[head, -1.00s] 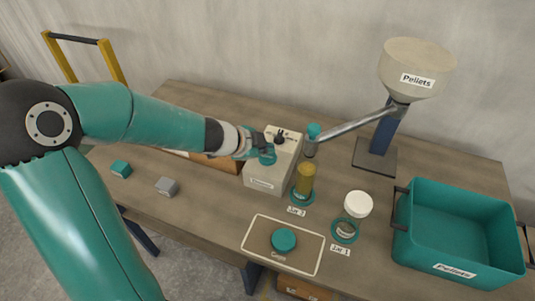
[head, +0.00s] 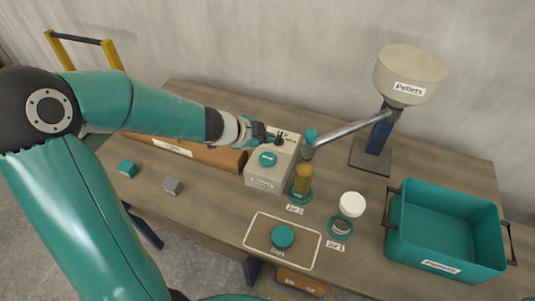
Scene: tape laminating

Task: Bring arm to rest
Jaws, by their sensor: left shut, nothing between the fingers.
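My left arm comes in from the left, and its gripper (head: 267,136) is shut and empty. Whether the fingertips touch the box I cannot tell. My right gripper is not in view.
A spout runs from the pellets hopper (head: 410,66) to beside the box. An amber jar (head: 303,178), white-lidded jar (head: 352,204), teal lid (head: 283,236) and teal bin (head: 430,265) stand right and front. Brown box (head: 187,150), teal block (head: 127,169) and grey block (head: 172,186) lie left.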

